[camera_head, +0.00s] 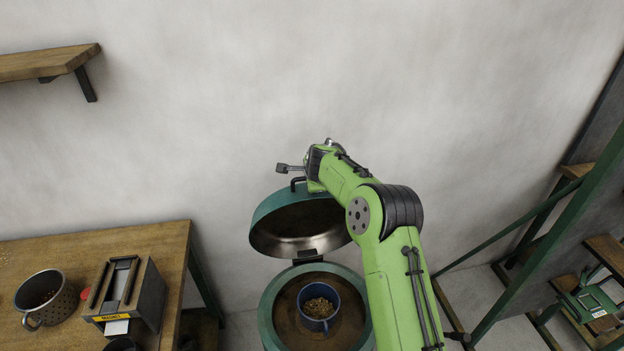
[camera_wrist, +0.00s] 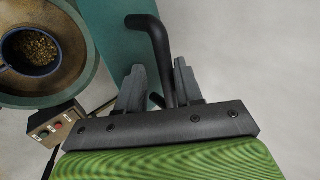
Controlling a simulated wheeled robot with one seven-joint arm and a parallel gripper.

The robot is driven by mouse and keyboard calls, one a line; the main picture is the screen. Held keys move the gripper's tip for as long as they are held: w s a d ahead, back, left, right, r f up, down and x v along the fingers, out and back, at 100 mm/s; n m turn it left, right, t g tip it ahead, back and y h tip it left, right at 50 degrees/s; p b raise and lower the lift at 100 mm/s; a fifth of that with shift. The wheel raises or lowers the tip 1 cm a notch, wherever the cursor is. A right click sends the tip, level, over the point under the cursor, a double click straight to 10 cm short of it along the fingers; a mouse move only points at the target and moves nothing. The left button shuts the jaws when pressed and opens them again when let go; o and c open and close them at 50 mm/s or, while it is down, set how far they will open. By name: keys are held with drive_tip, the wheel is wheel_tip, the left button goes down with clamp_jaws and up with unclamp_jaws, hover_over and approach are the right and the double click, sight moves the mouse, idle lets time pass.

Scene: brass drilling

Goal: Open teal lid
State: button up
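The teal lid (camera_head: 275,210) stands raised and tilted back above the round teal machine body (camera_head: 268,310), with its metal underside facing the front. Its black bent handle (camera_head: 297,182) is at the lid's upper edge. In the wrist view the handle (camera_wrist: 158,45) runs down between the two grey fingers of my gripper (camera_wrist: 160,70), with visible gaps on its sides. My gripper is open around the handle. In the head view my green wrist is at the top of the lid, and the fingertips are hard to make out.
A blue cup (camera_head: 319,305) of brass-coloured bits sits in the open machine; a control box (camera_wrist: 55,122) is on its side. A wooden table (camera_head: 120,245) at left holds a perforated pot (camera_head: 45,298) and a labelled box (camera_head: 128,290). Green metal stairs (camera_head: 540,255) stand at right.

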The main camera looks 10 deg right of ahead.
drive_tip(key=shift+s+r, duration=0.1)
drive_tip(key=b+v, duration=0.3)
drive_tip(key=v, duration=1.2)
drive_tip(key=shift+s+r, duration=0.2)
drive_tip(key=s+r+n+h+b, duration=0.1)
drive_tip(key=s+r+n, duration=0.2)
drive_tip(key=s+n, duration=1.05)
drive_tip(key=s+d+f+n, duration=0.1)
drive_tip(key=s+f, duration=0.1)
drive_tip(key=s, duration=0.6)
drive_tip(key=s+f+n+g, duration=0.1)
drive_tip(key=s+f, duration=0.2)
drive_tip(key=s, duration=0.5)
drive_tip(key=s+d+f+n+g+b, duration=0.1)
drive_tip(key=s+f+n, duration=0.1)
drive_tip(key=s, duration=0.7)
drive_tip(key=shift+d+f+y, duration=0.35)
drive_tip(key=shift+d+y, duration=0.05)
